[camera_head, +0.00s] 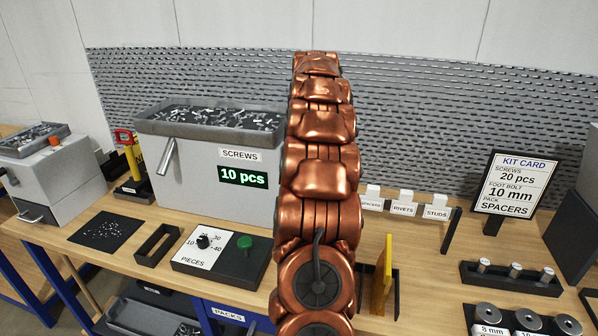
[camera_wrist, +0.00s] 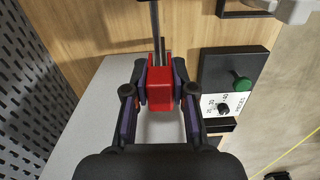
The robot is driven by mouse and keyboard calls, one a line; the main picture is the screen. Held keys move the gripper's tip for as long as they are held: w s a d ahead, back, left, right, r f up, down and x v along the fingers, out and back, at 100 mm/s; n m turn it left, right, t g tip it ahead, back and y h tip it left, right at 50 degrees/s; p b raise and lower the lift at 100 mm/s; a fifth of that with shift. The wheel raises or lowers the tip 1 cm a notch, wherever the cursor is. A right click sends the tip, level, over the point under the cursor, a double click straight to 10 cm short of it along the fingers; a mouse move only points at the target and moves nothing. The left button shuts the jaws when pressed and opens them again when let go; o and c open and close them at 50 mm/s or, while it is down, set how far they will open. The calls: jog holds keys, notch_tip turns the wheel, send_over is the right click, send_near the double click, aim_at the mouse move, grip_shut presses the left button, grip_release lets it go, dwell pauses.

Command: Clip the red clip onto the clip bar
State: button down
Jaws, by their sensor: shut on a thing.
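In the wrist view my gripper (camera_wrist: 160,88) is shut on a red clip (camera_wrist: 160,84), with a dark fingertip at each side of it. A thin dark bar (camera_wrist: 155,22), which looks like the clip bar, runs down from the top edge to the upper end of the clip. I cannot tell whether the clip sits around the bar or only lines up with it. In the head view my copper arm hides the gripper and the clip.
The grey screw dispenser (camera_head: 205,170) stands left of my arm; its pale top side lies below the gripper in the wrist view. The dial panel (camera_head: 213,254) with a green button is in front. A yellow plate (camera_head: 388,262) and the kit card (camera_head: 513,187) stand to the right.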

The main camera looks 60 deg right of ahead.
jog(key=shift+w+f+n, duration=0.15)
jog(key=shift+w+n, duration=0.15)
jog(key=shift+w, duration=0.15)
jog(key=shift+f, duration=0.1)
jog(key=shift+s+f+b, duration=0.1)
jog(key=shift+f+b, duration=0.1)
jog(key=shift+b, duration=0.15)
jog(key=shift+f+b, duration=0.4)
jog(key=shift+f, duration=0.5)
jog(key=shift+r, duration=0.1)
jog(key=shift+r+p, duration=0.5)
jog(key=shift+r, duration=0.6)
jog(key=shift+f, duration=0.2)
dwell(0.4)
